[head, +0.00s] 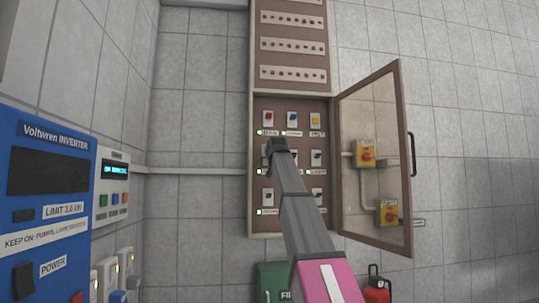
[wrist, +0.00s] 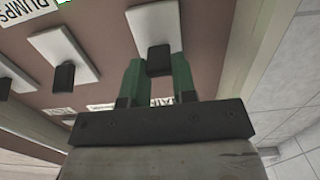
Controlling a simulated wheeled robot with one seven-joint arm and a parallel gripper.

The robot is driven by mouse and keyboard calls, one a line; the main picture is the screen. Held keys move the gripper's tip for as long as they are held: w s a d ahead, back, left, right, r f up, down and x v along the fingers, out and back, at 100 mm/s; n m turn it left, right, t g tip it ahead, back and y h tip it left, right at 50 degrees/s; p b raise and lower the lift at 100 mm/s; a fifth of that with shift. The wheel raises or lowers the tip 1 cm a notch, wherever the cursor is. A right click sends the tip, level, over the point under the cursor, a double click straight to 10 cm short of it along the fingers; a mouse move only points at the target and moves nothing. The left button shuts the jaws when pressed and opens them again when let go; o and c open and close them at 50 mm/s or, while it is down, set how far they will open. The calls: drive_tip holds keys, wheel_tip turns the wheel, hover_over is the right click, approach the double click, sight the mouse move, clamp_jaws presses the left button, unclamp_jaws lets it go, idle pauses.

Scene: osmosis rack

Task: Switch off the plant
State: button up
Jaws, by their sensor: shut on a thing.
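The brown switch cabinet (head: 253,215) stands open on the wall in the head view. Its top row has a red switch (head: 268,118), a blue switch (head: 292,118) and a yellow switch (head: 315,119). Dark switches sit in the lower rows, partly hidden by my arm. My gripper (head: 277,145) is at the middle row, left of centre. In the wrist view its green fingers (wrist: 159,62) are shut on a black switch lever (wrist: 159,67) on a white plate (wrist: 153,20). I cannot read which label belongs to this switch. Several small green lights glow beside the labels.
The glazed cabinet door (head: 404,185) stands open to the right, close to my arm. Two yellow-and-red rotary switches (head: 366,153) show through it. A blue Voltwren inverter (head: 85,215) is at left, with a white control box (head: 113,182) beside it. A red can (head: 376,288) stands low right.

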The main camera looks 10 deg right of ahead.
drive_tip(key=shift+f+t, duration=0.4)
drive_tip(key=shift+t, duration=0.65)
drive_tip(key=shift+f+t, duration=0.4)
drive_tip(key=shift+t, duration=0.6)
drive_tip(key=shift+f+t, duration=0.4)
drive_tip(key=shift+t, duration=0.65)
drive_tip(key=o, duration=0.9)
drive_tip(key=shift+w, duration=0.1)
drive_tip(key=v, duration=1.1)
drive_tip(key=shift+w+f, duration=0.1)
